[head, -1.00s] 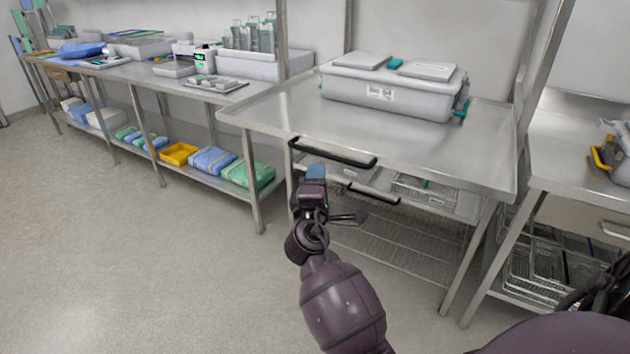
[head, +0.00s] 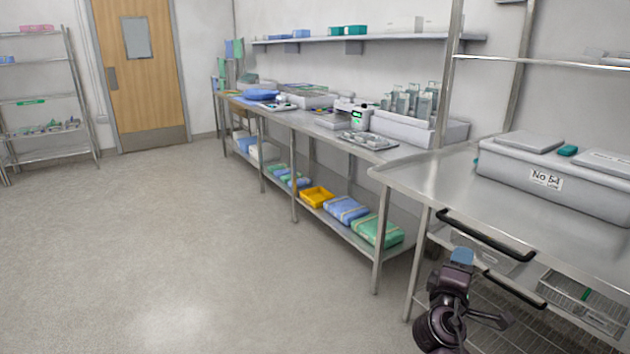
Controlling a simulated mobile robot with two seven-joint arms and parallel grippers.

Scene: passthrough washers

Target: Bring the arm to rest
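My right gripper (head: 462,290) is at the lower right of the head view, at the end of my dark purple arm. It is in front of the steel table with the black handles, just below the upper handle. A small blue piece shows at its top and a dark flat piece sticks out to its right. I cannot tell whether its fingers are open or shut, and I see nothing clearly held. My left gripper is not in view.
The steel table (head: 440,178) carries a grey lidded bin (head: 560,185) and has black handles (head: 487,236) at its front. A long bench (head: 300,122) with wrapped packs on its lower shelf runs to the back. The floor at left is clear up to a wooden door (head: 138,85).

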